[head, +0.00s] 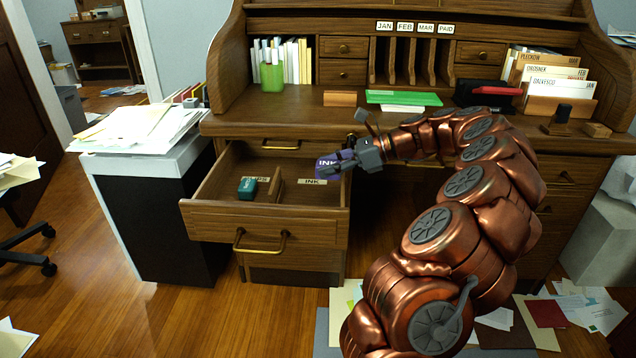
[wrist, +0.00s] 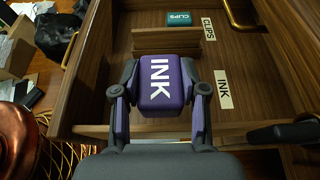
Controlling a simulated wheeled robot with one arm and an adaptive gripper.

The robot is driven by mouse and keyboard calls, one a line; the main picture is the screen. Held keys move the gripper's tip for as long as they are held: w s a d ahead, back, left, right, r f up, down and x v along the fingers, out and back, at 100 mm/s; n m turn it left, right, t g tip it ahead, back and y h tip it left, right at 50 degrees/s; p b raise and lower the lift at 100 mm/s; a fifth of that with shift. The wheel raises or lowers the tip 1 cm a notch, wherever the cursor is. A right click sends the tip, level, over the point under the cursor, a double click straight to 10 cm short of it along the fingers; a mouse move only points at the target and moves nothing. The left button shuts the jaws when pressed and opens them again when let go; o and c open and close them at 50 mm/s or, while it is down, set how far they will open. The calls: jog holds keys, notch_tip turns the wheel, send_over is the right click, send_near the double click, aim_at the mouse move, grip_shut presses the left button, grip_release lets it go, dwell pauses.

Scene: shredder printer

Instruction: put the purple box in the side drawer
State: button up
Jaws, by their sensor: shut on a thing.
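The purple box (wrist: 160,82) has "INK" in white on its top. My gripper (wrist: 160,100) is shut on it in the wrist view, a finger on each side. In the head view the purple box (head: 326,166) is at my gripper (head: 335,164), over the right part of the open side drawer (head: 212,223). The drawer's floor shows below the box. A low divider (head: 277,187) splits the drawer. A teal box (head: 247,188) marked "CLIPS" lies in the left compartment near a CLIPS label. An INK label (head: 313,181) marks the right compartment.
The wooden desk (head: 350,122) carries a green folder (head: 403,98), a green pen cup (head: 272,80) and file racks. A white-topped cabinet (head: 140,170) with papers stands left of the drawer. Papers lie on the floor at right.

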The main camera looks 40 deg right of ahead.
aim_at(320, 179)
jog(key=w, duration=0.1)
jog(key=w+a, duration=0.1)
jog(key=shift+w+f+b, duration=0.2)
jog(key=shift+w+b, duration=0.1)
jog(key=shift+f+b, duration=1.2)
jog(key=shift+f, duration=0.6)
jog(key=shift+r, duration=0.1)
jog(key=shift+f+p, duration=0.6)
jog(key=o, duration=1.1)
jog(key=shift+o, duration=0.2)
